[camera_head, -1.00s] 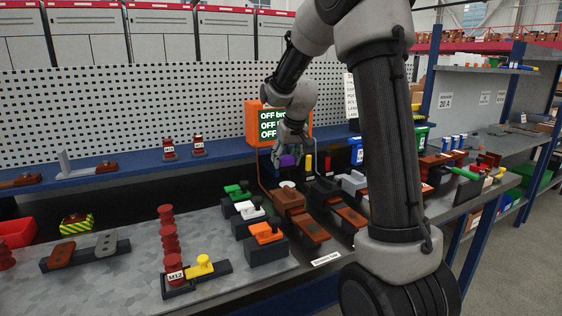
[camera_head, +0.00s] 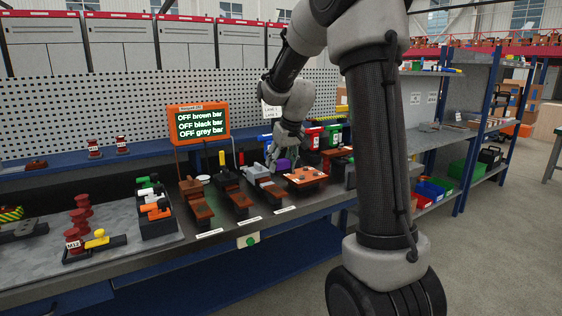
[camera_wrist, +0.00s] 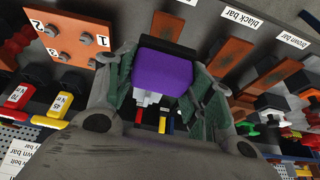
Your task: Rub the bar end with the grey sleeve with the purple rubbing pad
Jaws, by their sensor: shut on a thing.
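My gripper (camera_head: 286,150) is shut on the purple rubbing pad (camera_head: 281,164). In the wrist view the pad (camera_wrist: 163,76) sits between the fingers, its dark face towards the bars. The bar with the grey sleeve (camera_head: 257,171) is the rightmost of three on the bench, and its copper-brown end (camera_head: 274,190) points to the front edge. The pad is above and just right of the grey sleeve; I cannot tell whether they touch. In the wrist view a bar end (camera_wrist: 168,25) shows beyond the pad, apart from it; its sleeve is mostly hidden.
The black-sleeved bar (camera_head: 228,175) and brown-sleeved bar (camera_head: 190,187) stand to the left. An orange numbered plate (camera_head: 306,178) stands close on the right. An orange screen (camera_head: 199,124) reads OFF for the brown, black and grey bars. A green button (camera_head: 250,241) is on the bench front.

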